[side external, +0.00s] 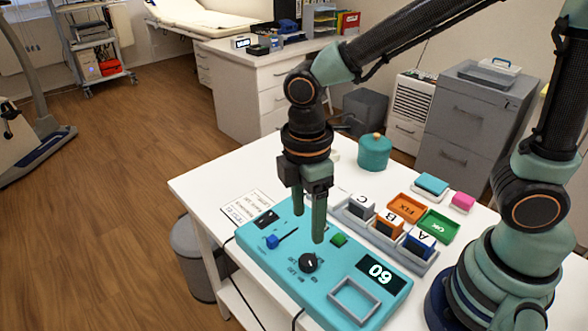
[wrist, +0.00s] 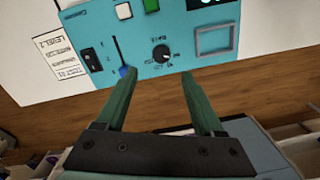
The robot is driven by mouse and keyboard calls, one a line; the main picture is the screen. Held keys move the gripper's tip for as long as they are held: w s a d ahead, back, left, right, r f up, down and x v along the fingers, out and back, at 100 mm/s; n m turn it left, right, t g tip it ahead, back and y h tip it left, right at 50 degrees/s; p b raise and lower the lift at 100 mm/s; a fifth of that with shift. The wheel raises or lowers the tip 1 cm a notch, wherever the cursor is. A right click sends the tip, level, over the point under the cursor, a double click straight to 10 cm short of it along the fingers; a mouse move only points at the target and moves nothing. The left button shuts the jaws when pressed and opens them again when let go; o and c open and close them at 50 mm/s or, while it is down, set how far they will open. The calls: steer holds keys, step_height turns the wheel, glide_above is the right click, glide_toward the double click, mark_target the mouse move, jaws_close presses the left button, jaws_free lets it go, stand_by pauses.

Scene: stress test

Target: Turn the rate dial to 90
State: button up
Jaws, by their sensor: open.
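The rate dial is a round black knob (side external: 308,263) with a pale pointer mark, on a turquoise console (side external: 268,262) on the white table. The dial shows again in the wrist view (wrist: 160,54), just beyond and between my fingertips. The display (side external: 381,273) has white digits that look like 60 in the side view; in the wrist view it is cut off at the top edge. My gripper (side external: 308,228) points down above the console near the dial, its two green fingers apart with nothing between them. It also shows in the wrist view (wrist: 158,74).
The console also carries a blue-knobbed slider (side external: 272,242), a green button (side external: 338,240) and a grey frame (side external: 354,299). Behind it stand a grey rack of lettered blocks (side external: 420,243), orange (side external: 405,207) and green trays (side external: 438,226), and a teal jar (side external: 374,153).

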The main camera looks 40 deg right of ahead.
mark_target(307, 259)
steer(key=f, duration=0.9)
steer(key=shift+s+a+f, duration=0.1)
steer(key=shift+s+f, duration=0.15)
steer(key=shift+f, duration=0.05)
jaws_close()
